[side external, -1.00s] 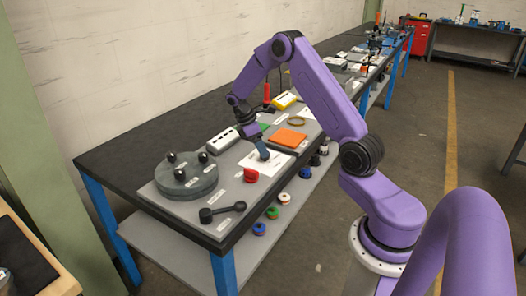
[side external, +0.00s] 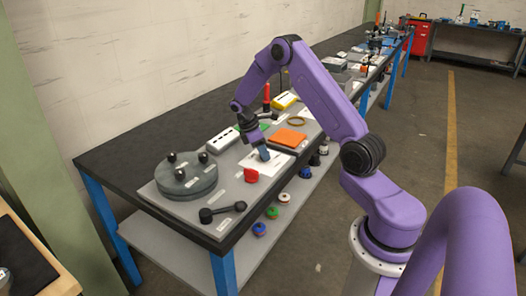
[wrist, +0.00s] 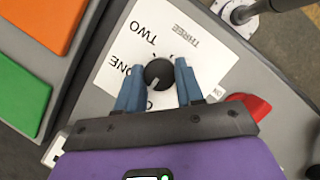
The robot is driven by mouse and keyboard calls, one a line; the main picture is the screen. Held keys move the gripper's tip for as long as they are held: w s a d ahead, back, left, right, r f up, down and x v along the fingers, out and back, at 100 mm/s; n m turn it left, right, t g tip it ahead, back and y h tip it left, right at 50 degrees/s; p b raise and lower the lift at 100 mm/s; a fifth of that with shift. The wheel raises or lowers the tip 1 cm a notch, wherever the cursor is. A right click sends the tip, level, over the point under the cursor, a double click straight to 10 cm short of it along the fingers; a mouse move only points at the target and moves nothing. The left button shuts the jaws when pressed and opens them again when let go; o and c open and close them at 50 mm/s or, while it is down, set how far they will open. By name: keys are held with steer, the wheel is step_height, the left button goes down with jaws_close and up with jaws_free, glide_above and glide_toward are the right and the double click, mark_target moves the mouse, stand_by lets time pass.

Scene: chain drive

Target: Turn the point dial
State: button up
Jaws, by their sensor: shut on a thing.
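The point dial (wrist: 158,72) is a round black knob with a pale pointer mark, on a white card (wrist: 120,60) printed with ONE, TWO and THREE. The mark points toward the lower edge of the wrist view, at a partly hidden label. My gripper (wrist: 160,74) has its two blue fingers shut on the dial, one on each side. In the side view my gripper (side external: 263,154) reaches down to the white card (side external: 279,165), and the dial is hidden behind the fingers there.
A red knob (side external: 251,175) sits close in front of the card. An orange block (side external: 290,137) lies behind, and a white box with several sockets (side external: 222,139) stands to the left. A grey disc with black knobs (side external: 186,186) and a black lever (side external: 222,211) are further left.

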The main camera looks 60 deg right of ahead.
steer(key=shift+m, duration=0.3)
steer(key=m+y, duration=0.1)
steer(key=m, duration=0.1)
steer(key=m+y, duration=0.1)
steer(key=m, duration=0.2)
steer(key=shift+w+d+m+g, duration=0.15)
steer(key=shift+m+g, duration=0.15)
steer(key=shift+g, duration=0.1)
steer(key=m+y, duration=0.2)
steer(key=m, duration=0.3)
steer(key=shift+d+r, duration=0.1)
steer(key=shift+d, duration=0.05)
steer(key=shift+m, duration=0.3)
steer(key=o, duration=1.1)
steer(key=shift+c, duration=0.2)
steer(key=shift+r, duration=0.1)
steer(key=v, duration=1.7)
steer(key=shift+w+d, duration=0.15)
steer(key=shift+d, duration=0.1)
